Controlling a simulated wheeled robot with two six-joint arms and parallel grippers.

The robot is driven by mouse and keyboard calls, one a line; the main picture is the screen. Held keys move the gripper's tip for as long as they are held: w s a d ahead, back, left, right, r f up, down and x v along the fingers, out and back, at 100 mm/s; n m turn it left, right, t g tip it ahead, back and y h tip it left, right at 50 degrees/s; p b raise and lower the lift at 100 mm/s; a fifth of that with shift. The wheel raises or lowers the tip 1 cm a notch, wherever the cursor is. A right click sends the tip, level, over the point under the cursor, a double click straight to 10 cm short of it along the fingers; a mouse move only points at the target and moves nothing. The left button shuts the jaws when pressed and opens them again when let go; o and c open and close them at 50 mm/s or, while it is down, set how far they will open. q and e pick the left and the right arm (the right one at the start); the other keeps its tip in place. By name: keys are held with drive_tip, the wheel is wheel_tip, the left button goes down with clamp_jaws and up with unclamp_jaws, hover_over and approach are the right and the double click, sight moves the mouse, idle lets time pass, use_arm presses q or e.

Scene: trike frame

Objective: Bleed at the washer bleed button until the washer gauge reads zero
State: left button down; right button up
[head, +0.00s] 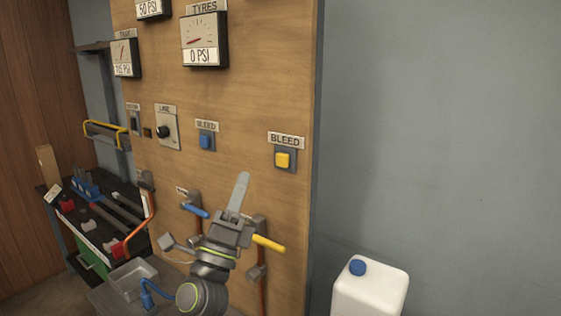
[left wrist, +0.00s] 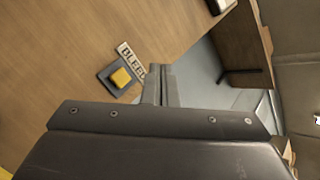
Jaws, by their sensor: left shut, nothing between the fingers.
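Two buttons labelled BLEED are on the wooden panel: a blue one (head: 206,141) and, right of it, a yellow one (head: 283,160). The yellow button also shows in the left wrist view (left wrist: 121,77). I cannot read which button is the washer's. The TYRES gauge (head: 204,41) reads 0 PSI. A gauge cut off at the top (head: 152,9) reads 50 PSI; its name is out of view. My left gripper (head: 241,180) is shut and empty, pointing up, left of and just below the yellow button in the head view. My right gripper is not in view.
A dial gauge (head: 125,56) and a black knob (head: 164,130) are further left. Blue (head: 195,210) and yellow (head: 268,243) lever handles stick out below the buttons. A white jug with a blue cap (head: 370,292) stands lower right. A tool bench (head: 92,225) is at left.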

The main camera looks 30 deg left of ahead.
use_arm(q)
drive_tip(key=b, duration=0.1)
approach(280, 155)
wheel_tip(280, 155, up, 4)
drive_tip(key=w, duration=0.2)
drive_tip(key=shift+w+a+r, duration=0.3)
drive_tip(key=shift+w+a, duration=0.05)
drive_tip(key=shift+w, duration=0.05)
drive_tip(key=shift+w+b, duration=0.1)
drive_tip(key=shift+b, duration=0.2)
idle(1.5)
drive_tip(key=shift+w, duration=0.35)
drive_tip(key=shift+w+d+b, duration=0.1)
drive_tip(key=shift+w+b, duration=0.2)
drive_tip(key=shift+w, duration=0.15)
idle(0.7)
drive_tip(key=shift+s, duration=0.1)
idle(2.7)
drive_tip(key=shift+s, duration=0.8)
